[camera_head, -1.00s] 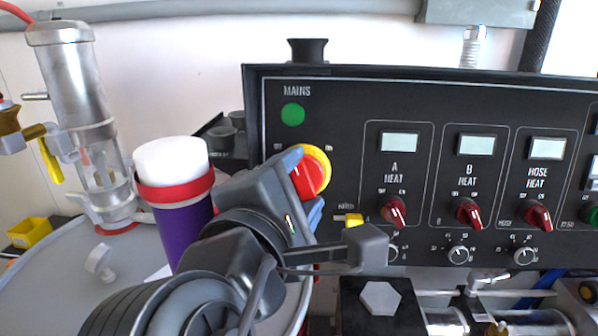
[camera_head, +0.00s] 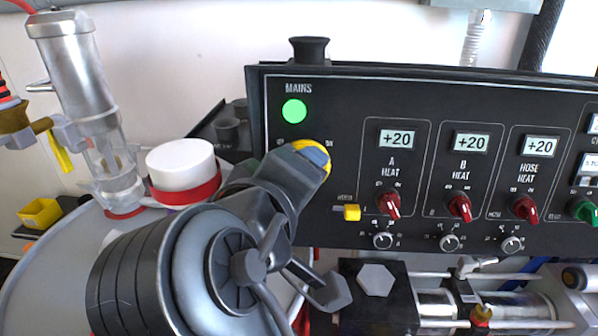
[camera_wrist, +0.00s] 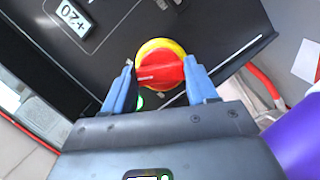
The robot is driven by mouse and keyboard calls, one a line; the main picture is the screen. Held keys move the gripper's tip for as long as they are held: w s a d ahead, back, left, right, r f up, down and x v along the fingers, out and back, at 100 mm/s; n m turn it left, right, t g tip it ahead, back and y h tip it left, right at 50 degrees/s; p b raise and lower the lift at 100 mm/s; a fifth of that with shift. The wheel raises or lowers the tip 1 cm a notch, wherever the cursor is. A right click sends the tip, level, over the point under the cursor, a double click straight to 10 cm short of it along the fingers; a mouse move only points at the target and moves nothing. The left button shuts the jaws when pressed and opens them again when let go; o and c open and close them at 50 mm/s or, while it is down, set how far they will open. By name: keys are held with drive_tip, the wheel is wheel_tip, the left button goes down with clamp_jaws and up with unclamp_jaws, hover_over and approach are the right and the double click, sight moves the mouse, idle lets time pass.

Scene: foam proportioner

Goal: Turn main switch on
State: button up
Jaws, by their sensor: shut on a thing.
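The main switch is a red knob on a yellow round base, under the MAINS label on the black control panel. In the wrist view the red knob (camera_wrist: 160,72) sits between the two blue fingers of my gripper (camera_wrist: 158,88), which is shut on it. In the head view my gripper (camera_head: 308,165) covers most of the switch, and only part of the yellow base (camera_head: 318,150) shows. The green MAINS lamp (camera_head: 294,111) above it is brightly lit. The A heat display (camera_head: 397,139), B heat display (camera_head: 470,143) and hose heat display (camera_head: 540,146) read +20.
Small red knobs (camera_head: 387,205) and a yellow switch (camera_head: 352,212) lie right of my gripper on the panel. A white-capped container with a red band (camera_head: 186,192) stands close on the left. A metal cylinder (camera_head: 72,62) is farther left.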

drive_tip(key=shift+f+m+g+y, duration=0.1)
drive_tip(key=shift+m+g+y, duration=0.2)
drive_tip(key=shift+m, duration=0.8)
drive_tip(key=o, duration=1.1)
drive_tip(key=shift+c, duration=0.2)
drive_tip(key=shift+s, duration=0.1)
drive_tip(key=v, duration=0.7)
drive_tip(key=shift+s, duration=0.3)
